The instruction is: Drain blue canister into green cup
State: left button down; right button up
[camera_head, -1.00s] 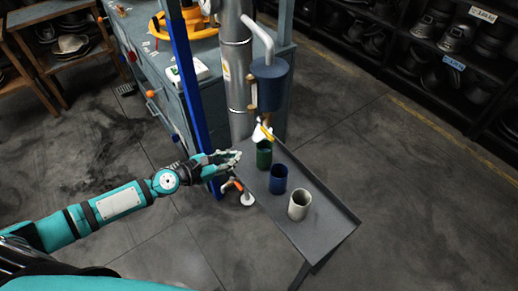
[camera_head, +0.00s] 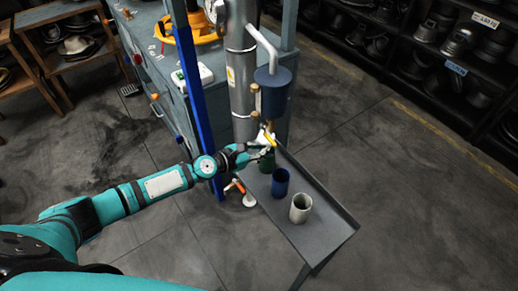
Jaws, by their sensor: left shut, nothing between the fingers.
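The blue canister (camera_head: 273,95) hangs on the metal column, above the far end of a narrow grey tray table (camera_head: 320,236). A yellow tap lever (camera_head: 270,137) shows below it. The green cup (camera_head: 268,161) stands on the tray below the tap, partly hidden by my left gripper. My left gripper (camera_head: 265,145) is shut and empty, just above the green cup and close beside the tap lever. I cannot tell whether it touches the lever. My right gripper is not in view.
A blue cup (camera_head: 280,183) and a white cup (camera_head: 301,209) stand on the tray, nearer than the green cup. A blue post (camera_head: 195,100) rises left of the column. An orange-and-white fixture (camera_head: 247,198) sits beside the tray. Open floor lies right of the tray.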

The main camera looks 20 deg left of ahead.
pick_arm(q)
jog(key=shift+r, duration=0.15)
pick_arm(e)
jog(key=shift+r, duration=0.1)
pick_arm(q)
jog(key=shift+d+r+n+h+p, duration=0.25)
jog(key=shift+r+n+p, duration=0.25)
jog(key=shift+r, duration=0.3)
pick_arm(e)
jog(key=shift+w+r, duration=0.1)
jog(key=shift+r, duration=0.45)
